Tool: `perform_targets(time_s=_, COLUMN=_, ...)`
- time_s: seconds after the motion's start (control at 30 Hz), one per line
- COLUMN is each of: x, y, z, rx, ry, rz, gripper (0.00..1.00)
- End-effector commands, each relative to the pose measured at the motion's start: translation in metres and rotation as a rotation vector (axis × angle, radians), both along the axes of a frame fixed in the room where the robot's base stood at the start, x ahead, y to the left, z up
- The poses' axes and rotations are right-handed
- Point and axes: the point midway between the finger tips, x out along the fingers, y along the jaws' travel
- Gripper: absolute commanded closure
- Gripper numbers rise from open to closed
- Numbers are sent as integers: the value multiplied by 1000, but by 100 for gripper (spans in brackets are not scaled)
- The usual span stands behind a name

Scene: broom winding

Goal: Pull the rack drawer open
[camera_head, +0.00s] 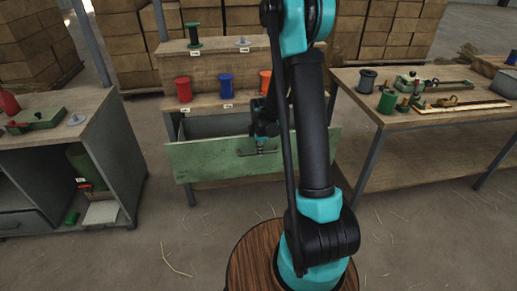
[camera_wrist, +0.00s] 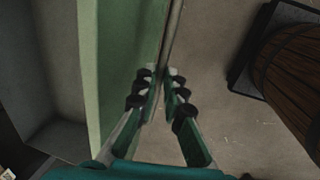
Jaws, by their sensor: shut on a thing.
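The rack drawer has a green front panel (camera_head: 215,158) and stands out from the rack (camera_head: 215,72), partly open. Its grey inside (camera_head: 215,125) shows behind the panel. The drawer handle (camera_head: 245,153) is a thin bar on the front. My gripper (camera_head: 261,148) is at the handle, partly hidden behind my arm in the head view. In the wrist view my gripper (camera_wrist: 161,88) has its dark-padded fingers on both sides of the handle bar (camera_wrist: 172,38), shut on it. The green panel (camera_wrist: 125,60) is just left of the fingers there, with the open drawer inside (camera_wrist: 50,70) beyond.
Red (camera_head: 183,89), blue (camera_head: 225,86) and orange (camera_head: 265,81) spools stand on the rack shelf above the drawer. A workbench (camera_head: 435,110) with tools is on the right, a grey cabinet (camera_head: 110,140) on the left. The floor (camera_head: 190,225) before the drawer is mostly clear, with straw.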

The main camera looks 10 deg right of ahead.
Motion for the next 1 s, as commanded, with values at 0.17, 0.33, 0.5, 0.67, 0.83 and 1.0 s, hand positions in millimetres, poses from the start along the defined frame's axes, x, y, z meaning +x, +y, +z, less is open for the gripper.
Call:
perform_targets(time_s=0.17, x=0, y=0, z=0, rx=0, ry=0, rz=0, gripper=100)
perform_targets(time_s=0.33, x=0, y=0, z=0, rx=0, ry=0, rz=0, gripper=73)
perform_targets(time_s=0.5, x=0, y=0, z=0, rx=0, ry=0, rz=0, gripper=69)
perform_targets(time_s=0.67, x=0, y=0, z=0, rx=0, ry=0, rz=0, gripper=69)
perform_targets(time_s=0.83, x=-1, y=0, z=10, rx=0, ry=0, rz=0, gripper=69)
perform_targets(time_s=1.0, x=-7, y=0, z=32, rx=0, ry=0, rz=0, gripper=69)
